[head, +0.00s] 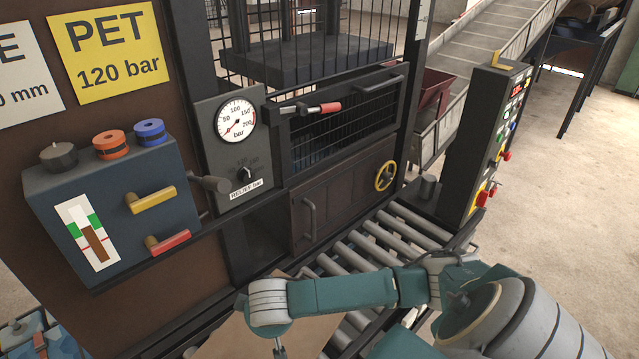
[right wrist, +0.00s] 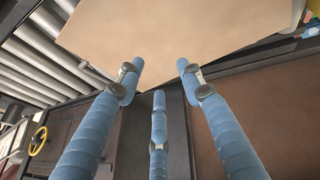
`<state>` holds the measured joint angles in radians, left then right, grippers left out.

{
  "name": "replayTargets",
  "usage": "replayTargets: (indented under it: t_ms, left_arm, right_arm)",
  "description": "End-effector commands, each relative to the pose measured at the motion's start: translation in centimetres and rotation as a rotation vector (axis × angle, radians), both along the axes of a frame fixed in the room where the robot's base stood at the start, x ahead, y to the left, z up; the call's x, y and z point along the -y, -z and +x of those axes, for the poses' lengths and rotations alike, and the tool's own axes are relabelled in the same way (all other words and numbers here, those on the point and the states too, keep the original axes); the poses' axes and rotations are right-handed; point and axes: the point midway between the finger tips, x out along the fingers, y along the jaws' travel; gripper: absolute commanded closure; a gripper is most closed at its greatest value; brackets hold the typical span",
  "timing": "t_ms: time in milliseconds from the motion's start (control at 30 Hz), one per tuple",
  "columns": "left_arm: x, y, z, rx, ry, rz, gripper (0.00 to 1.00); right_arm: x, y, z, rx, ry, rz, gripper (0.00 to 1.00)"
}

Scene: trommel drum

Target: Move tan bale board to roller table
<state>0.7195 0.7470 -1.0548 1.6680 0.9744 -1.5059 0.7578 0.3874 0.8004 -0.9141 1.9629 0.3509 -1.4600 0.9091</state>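The tan board (head: 305,328) lies low in the head view, partly hidden by my right arm and cut by the bottom edge. In the right wrist view the flat tan board (right wrist: 190,30) fills the top, with a corner pointing toward my fingers. My right gripper (right wrist: 158,75) has its blue fingers spread apart at this corner, with nothing visibly clamped between them. Whether the fingertips touch the board I cannot tell. The roller table (head: 400,228), with grey rollers, runs behind my right arm; its rollers (right wrist: 40,60) also show left of the board.
The baler front has a brown door (head: 345,190), a yellow handwheel (head: 385,176) and a red-handled latch (head: 328,107). A black control post (head: 485,140) stands at the roller table's right. A blue-grey lever box (head: 110,200) juts out at left. Open floor lies at right.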

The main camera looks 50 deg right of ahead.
Motion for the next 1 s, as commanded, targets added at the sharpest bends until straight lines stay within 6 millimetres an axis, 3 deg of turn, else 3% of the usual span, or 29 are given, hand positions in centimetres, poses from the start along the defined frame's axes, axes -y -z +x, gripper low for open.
replayTargets:
  t_ms: [167, 500, 700, 1000]
  left_arm:
    - [0.1, 0.0, 0.0, 0.0, 0.001, -0.001, 0.62]
    - [0.0, 0.0, 0.0, 0.0, 0.0, 0.0, 0.62]
    - [0.0, 0.0, 0.0, 0.0, 0.0, 0.0, 0.62]
    - [0.0, 0.0, 0.0, 0.0, 0.0, 0.0, 0.62]
  right_arm:
    - [-0.1, -0.9, -0.4, 0.0, 0.0, 0.0, 0.63]
    - [-1.1, -7.3, -2.9, 0.002, -0.001, 0.001, 0.63]
    - [-1.5, -10.0, -4.0, 0.0, 0.0, 0.0, 0.63]
    - [-1.5, -10.9, -4.5, -0.003, 0.002, -0.003, 0.63]
